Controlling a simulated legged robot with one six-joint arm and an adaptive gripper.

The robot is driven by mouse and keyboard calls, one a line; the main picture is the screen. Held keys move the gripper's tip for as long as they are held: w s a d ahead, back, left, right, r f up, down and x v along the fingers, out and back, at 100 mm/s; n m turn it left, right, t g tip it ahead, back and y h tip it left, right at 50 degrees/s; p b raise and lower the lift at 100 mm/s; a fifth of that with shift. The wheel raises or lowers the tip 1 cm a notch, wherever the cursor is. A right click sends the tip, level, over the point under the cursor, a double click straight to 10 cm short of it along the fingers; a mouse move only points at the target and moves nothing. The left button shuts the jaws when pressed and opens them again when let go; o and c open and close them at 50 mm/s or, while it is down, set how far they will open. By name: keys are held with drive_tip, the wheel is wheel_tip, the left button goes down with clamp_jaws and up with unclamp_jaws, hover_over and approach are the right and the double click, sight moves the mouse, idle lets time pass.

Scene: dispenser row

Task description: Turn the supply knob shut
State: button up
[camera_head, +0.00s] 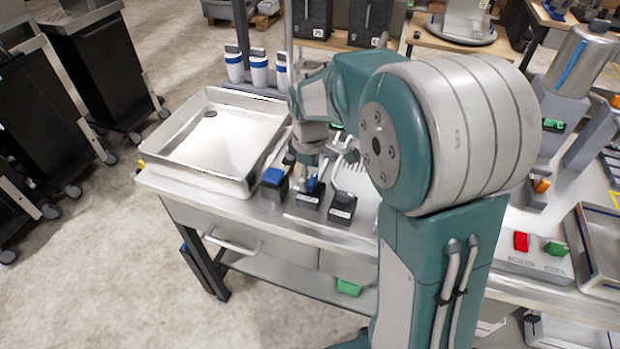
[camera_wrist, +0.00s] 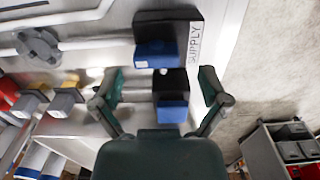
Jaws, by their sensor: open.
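In the wrist view, a black box labelled SUPPLY carries a blue supply knob (camera_wrist: 155,54) just above and beyond my fingertips. My gripper (camera_wrist: 160,76) is open, with one finger on each side of a second blue-and-black fitting (camera_wrist: 172,108). Nothing is held between the fingers, and I cannot tell if either touches that fitting. In the head view, my gripper (camera_head: 308,176) points down over the small black boxes at the bench's front edge.
A large metal tray (camera_head: 165,165) lies left of the boxes on the bench. White bottles with blue bands (camera_head: 258,70) stand behind it. A red button (camera_head: 521,241) and a green one (camera_head: 556,249) are right of my arm. Black cabinets (camera_head: 95,65) stand at left; floor in front is clear.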

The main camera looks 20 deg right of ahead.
drive_tip(key=shift+f, duration=0.75)
drive_tip(key=shift+d+f, duration=0.1)
drive_tip(key=shift+d, duration=0.4)
drive_tip(key=shift+a, duration=0.2)
drive_tip(key=c, duration=1.2)
drive_tip(key=shift+o, duration=0.2)
